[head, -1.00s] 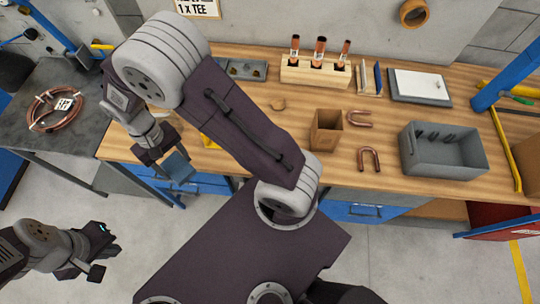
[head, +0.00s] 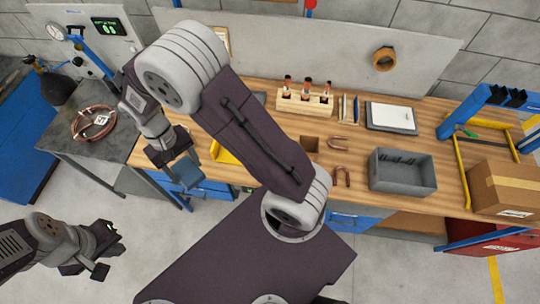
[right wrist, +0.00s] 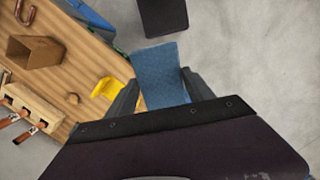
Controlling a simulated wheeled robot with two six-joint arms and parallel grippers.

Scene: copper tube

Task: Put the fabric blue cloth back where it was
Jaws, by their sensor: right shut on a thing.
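The blue fabric cloth (head: 187,173) hangs from my right gripper (head: 178,158), in front of the bench's front edge at the left of the head view. In the right wrist view the cloth (right wrist: 161,72) shows as a flat blue piece between the two dark fingers of the right gripper (right wrist: 163,90), which is shut on it. My left gripper (head: 104,252) is at the lower left of the head view, over the floor. Its fingers are apart and it looks empty.
The wooden bench (head: 400,200) carries a grey bin (head: 403,173), a tube rack (head: 305,100), copper bends (head: 343,177) and a wooden box (head: 309,146). A yellow object (head: 224,152) lies near the cloth. A dark side table (head: 85,150) holds coiled copper tube (head: 92,123).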

